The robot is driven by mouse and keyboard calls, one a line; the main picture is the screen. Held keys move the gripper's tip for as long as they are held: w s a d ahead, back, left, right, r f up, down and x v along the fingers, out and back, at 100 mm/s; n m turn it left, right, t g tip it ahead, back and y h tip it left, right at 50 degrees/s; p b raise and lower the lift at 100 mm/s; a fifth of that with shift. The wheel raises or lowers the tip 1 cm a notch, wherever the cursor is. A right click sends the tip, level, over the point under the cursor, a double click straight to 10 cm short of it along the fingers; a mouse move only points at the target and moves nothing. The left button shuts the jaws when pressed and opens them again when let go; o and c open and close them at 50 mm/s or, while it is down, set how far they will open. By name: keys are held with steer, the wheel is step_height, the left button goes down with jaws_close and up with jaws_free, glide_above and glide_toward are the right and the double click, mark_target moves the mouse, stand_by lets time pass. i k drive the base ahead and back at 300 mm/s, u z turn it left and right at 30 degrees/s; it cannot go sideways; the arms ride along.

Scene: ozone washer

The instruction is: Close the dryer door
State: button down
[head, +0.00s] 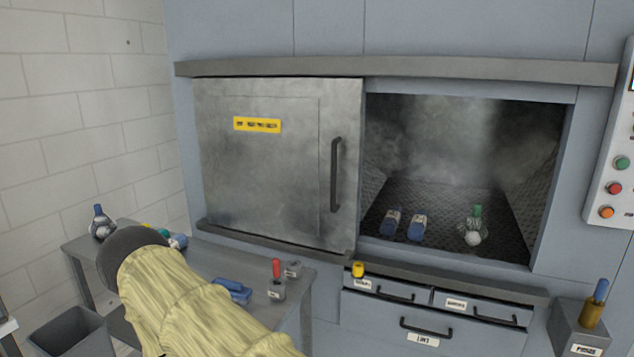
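The dryer door (265,185) is a grey metal sliding panel with a yellow label and a black vertical handle (335,175) near its right edge. It stands at the left of the machine front, and the dryer opening (465,140) to its right is uncovered. Inside the hazy chamber, two blue-capped items (391,222) and a green-topped flask (473,228) sit on the textured floor. I cannot see my gripper's fingers.
A grey table (85,247) at the left holds a blue-topped flask (100,225), a blue item (233,290) and a red-handled tool (276,268). A bin (75,335) stands at the lower left. Drawers (425,320) sit below the opening. A button panel (610,165) is at the right.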

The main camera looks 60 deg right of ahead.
mark_target(280, 157)
steer(key=z, duration=0.55)
steer(key=i, duration=0.7)
steer(key=z, duration=0.75)
